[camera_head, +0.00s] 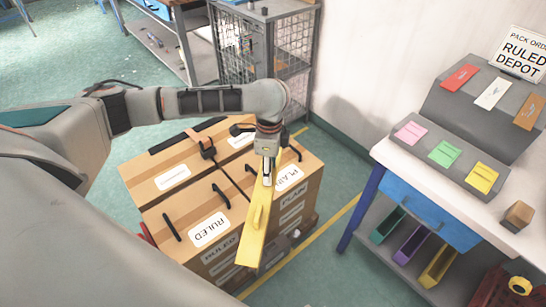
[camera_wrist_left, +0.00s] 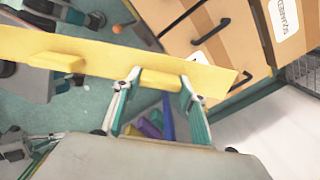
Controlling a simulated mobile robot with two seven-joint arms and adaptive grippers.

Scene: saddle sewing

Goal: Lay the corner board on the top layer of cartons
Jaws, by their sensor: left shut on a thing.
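The corner board (camera_head: 258,225) is a long yellow piece with a raised grip block. My left gripper (camera_head: 268,170) is shut on a grip block of the board, also seen in the left wrist view (camera_wrist_left: 160,82). The board (camera_wrist_left: 100,58) slants down past the front right corner of the cartons in the head view. The cartons (camera_head: 170,205) are brown, with dark handles and white labels such as RULED and PLAIN. From the head view I cannot tell whether the board touches them. A grey jointed part at the lower left of the wrist view (camera_wrist_left: 15,150) looks like my right gripper; its jaws are unclear.
A wire-mesh cabinet (camera_head: 290,45) stands behind the cartons against the wall. A white-topped bench (camera_head: 450,200) with coloured cards and bins stands to the right. A yellow floor line (camera_head: 335,220) and open green floor lie between the cartons and bench.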

